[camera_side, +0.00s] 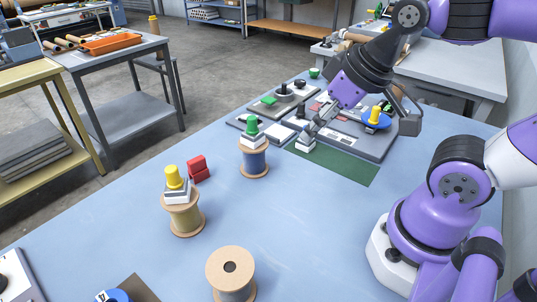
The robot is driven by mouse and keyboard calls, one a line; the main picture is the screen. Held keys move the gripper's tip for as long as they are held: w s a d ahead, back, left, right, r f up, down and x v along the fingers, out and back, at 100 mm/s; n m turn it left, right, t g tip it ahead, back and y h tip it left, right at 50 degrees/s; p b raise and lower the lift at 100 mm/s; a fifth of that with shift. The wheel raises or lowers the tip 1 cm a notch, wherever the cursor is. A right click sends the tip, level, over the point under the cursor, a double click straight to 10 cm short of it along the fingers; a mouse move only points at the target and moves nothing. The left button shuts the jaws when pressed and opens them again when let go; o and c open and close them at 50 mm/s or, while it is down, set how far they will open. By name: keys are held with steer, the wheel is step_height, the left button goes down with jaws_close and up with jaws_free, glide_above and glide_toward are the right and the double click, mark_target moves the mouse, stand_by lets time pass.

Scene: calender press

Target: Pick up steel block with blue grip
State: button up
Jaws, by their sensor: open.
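My gripper (311,130) points down at the far end of the blue table. Similar blocks with a green grip (252,128) and a yellow grip (174,178) each stand on a spool.
A grey fixture board (376,150) with a yellow knob on a blue disc lies behind my gripper. A red block (199,168) and an empty-topped spool (230,272) stand on the table. A blue round item (113,296) is cut off at the bottom edge. The table's middle is clear.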

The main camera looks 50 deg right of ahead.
steer(key=shift+o, duration=1.4)
steer(key=w+d+f+n, duration=0.1)
steer(key=w+d+f, duration=0.2)
steer(key=d, duration=0.3)
steer(key=w+d+f+n+g+y, duration=0.1)
steer(key=w+d+f, duration=0.2)
steer(key=d, duration=0.3)
steer(key=w+d+f+n, duration=0.1)
steer(key=w+d+f, duration=0.2)
steer(key=d+f, duration=0.2)
steer(key=shift+w+d+f+n, duration=0.2)
steer(key=shift+w+d+n, duration=0.1)
steer(key=shift+w+d, duration=0.15)
steer(key=shift+a+x, duration=0.15)
steer(key=shift+x, duration=1.25)
steer(key=shift+a+x, duration=0.1)
steer(key=shift+x, duration=1.3)
